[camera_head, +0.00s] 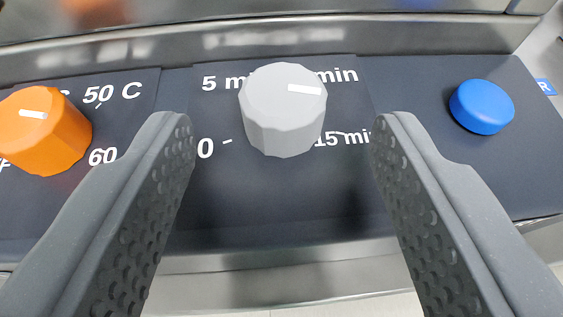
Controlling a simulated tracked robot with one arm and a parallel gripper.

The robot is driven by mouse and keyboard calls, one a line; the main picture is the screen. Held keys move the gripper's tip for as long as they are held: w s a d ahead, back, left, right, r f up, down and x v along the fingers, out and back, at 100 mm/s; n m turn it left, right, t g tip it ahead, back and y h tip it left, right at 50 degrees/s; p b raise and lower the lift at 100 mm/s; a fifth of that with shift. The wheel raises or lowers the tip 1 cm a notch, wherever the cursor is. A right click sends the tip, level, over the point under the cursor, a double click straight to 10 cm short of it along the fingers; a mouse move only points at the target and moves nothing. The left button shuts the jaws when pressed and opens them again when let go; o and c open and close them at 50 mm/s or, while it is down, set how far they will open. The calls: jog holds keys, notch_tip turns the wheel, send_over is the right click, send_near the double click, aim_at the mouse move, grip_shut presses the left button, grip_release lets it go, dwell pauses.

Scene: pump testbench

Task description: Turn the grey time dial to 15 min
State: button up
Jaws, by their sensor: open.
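The grey time dial (282,112) stands on the dark panel, upper middle of the view. Its white pointer mark (306,89) points right. Around it are the labels 0 (205,148) at lower left, 5 min at upper left, a partly hidden "min" label (338,76) at upper right, and 15 min (343,139) at lower right. My gripper (283,120) is open, with one dark textured finger on each side of the dial. There are clear gaps and I see no contact.
An orange dial (45,130) with temperature labels 50 C and 60 sits left of my left finger. A blue round button (482,106) is to the right. A metal rail (270,38) runs behind the dark panel (280,205), whose front is bare.

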jog(key=v, duration=1)
jog(key=shift+s+p, duration=0.15)
jog(key=shift+p, duration=0.2)
jog(key=s+r+n+t+y, duration=0.1)
jog(key=s+r, duration=0.1)
jog(key=r, duration=1.4)
jog(key=s+r+t+y, duration=0.1)
jog(key=s+r, duration=0.1)
jog(key=r, duration=1.5)
jog(key=s+d+r, duration=0.1)
jog(key=s+r, duration=0.7)
jog(key=r, duration=0.2)
jog(key=shift+d+h, duration=0.2)
jog(key=shift+h, duration=0.2)
jog(key=shift+f, duration=0.1)
jog(key=shift+w, duration=0.1)
